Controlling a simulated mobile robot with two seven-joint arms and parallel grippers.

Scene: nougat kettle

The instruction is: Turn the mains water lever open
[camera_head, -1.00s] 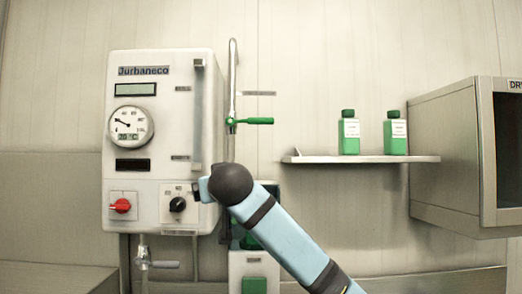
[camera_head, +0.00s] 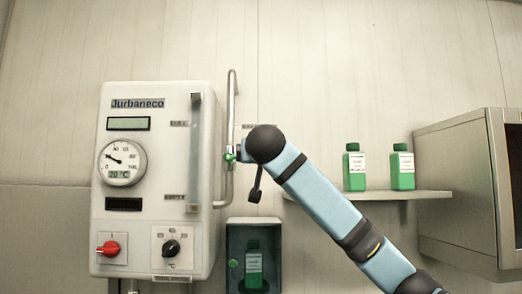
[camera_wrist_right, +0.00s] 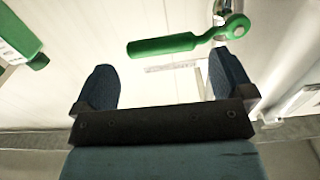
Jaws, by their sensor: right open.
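The mains water lever is a green handle on a metal pipe right of the white Jurbaneco panel. In the head view only its pivot end (camera_head: 230,154) shows; my right arm hides the rest. The right wrist view shows the green handle (camera_wrist_right: 165,46) lying roughly sideways, its pivot at the right. My right gripper (camera_wrist_right: 163,72) is open and empty, its two dark fingers spread below the handle in that view, the right fingertip close to the pivot end. Contact cannot be made out. In the head view the right gripper (camera_head: 242,150) is at the pipe. My left gripper is not in view.
The panel (camera_head: 155,225) has a red knob (camera_head: 108,248), a black knob (camera_head: 171,248) and a gauge (camera_head: 122,162). A shelf (camera_head: 420,195) with two green bottles is at the right, beside a metal cabinet (camera_head: 460,190). A grey niche below holds another green bottle (camera_head: 253,268).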

